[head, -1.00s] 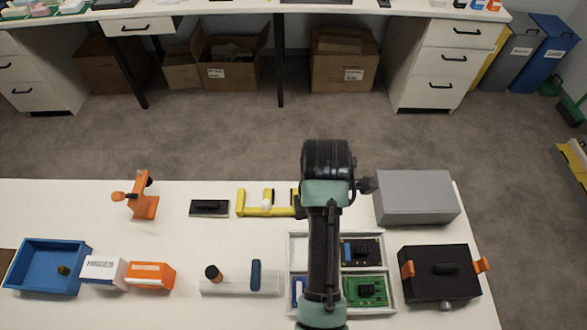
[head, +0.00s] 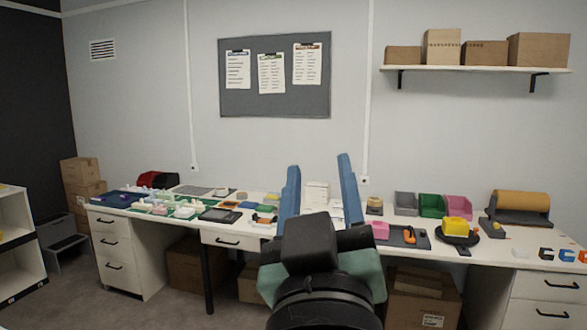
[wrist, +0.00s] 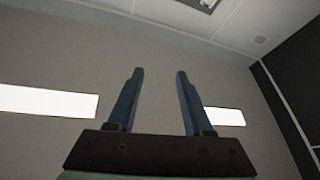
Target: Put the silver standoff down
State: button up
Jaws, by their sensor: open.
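My gripper (head: 319,163) is raised in front of the far bench in the head view, with its two blue fingers pointing up. The fingers are apart with nothing between them. The wrist view also shows my gripper (wrist: 160,73) open and empty, against a plain wall and ceiling. I cannot make out a silver standoff in either current view. Several small things on the far bench are too small to tell apart, and my arm hides part of the bench.
The far bench (head: 490,260) carries several bins, including a green bin (head: 431,206), and a yellow-brown roll (head: 521,203). A shelf with cartons (head: 475,69) hangs above right. A pinboard (head: 275,75) is on the wall. More cartons (head: 83,180) are stacked at left.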

jog(key=s+a+r+m+t, duration=0.1)
jog(key=s+r+t, duration=0.1)
jog(key=s+r, duration=0.2)
jog(key=s+a+r+m+t+y, duration=0.1)
jog(key=s+r+t, duration=0.1)
jog(key=s+r, duration=0.3)
jog(key=shift+s+a+r+m+t, duration=0.2)
jog(key=shift+a+r+m+t, duration=0.05)
jog(key=shift+m+t, duration=0.15)
jog(key=shift+d, duration=0.1)
